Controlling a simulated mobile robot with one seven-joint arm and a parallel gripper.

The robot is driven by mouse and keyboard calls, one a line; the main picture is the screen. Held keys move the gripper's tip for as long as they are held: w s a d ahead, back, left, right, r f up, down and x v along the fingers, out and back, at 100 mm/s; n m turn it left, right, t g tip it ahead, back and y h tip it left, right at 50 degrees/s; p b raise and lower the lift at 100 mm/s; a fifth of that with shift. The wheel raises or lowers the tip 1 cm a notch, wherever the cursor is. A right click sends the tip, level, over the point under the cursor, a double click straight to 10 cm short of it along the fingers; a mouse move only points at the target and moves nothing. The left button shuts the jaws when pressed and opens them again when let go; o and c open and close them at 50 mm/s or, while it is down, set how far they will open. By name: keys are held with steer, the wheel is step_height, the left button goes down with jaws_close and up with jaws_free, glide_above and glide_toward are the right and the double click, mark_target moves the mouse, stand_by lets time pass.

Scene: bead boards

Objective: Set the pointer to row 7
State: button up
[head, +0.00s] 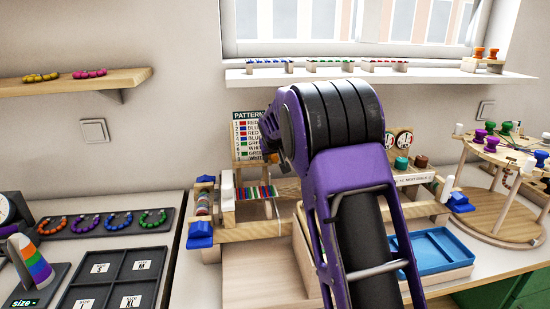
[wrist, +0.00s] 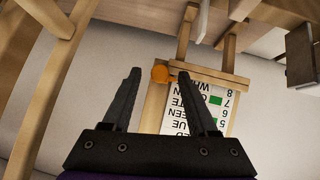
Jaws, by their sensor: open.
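The pattern card (head: 250,136) stands on a wooden easel behind the bench, its right side hidden by my arm in the head view. In the wrist view the card (wrist: 196,112) is upside down, with rows 5 to 8 partly readable. An orange round knob (wrist: 161,74), seemingly the pointer, sits on the wooden strip beside the card, near its row 8 end. I cannot tell its exact row. My gripper (wrist: 160,76) is open, with one fingertip on each side of the knob in the picture. Contact is not clear. The head view hides my gripper behind my arm.
A wooden frame with blue end clamps (head: 200,234) and a bead strip (head: 257,192) stands below the card. A blue tray (head: 430,256) lies to the right. A round wooden stand (head: 505,228) is farther right. In the wrist view, wooden beams (wrist: 45,100) are close on the left.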

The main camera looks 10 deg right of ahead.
steer(key=shift+w+f, duration=0.2)
jaws_close()
stand_by(0.3)
stand_by(1.1)
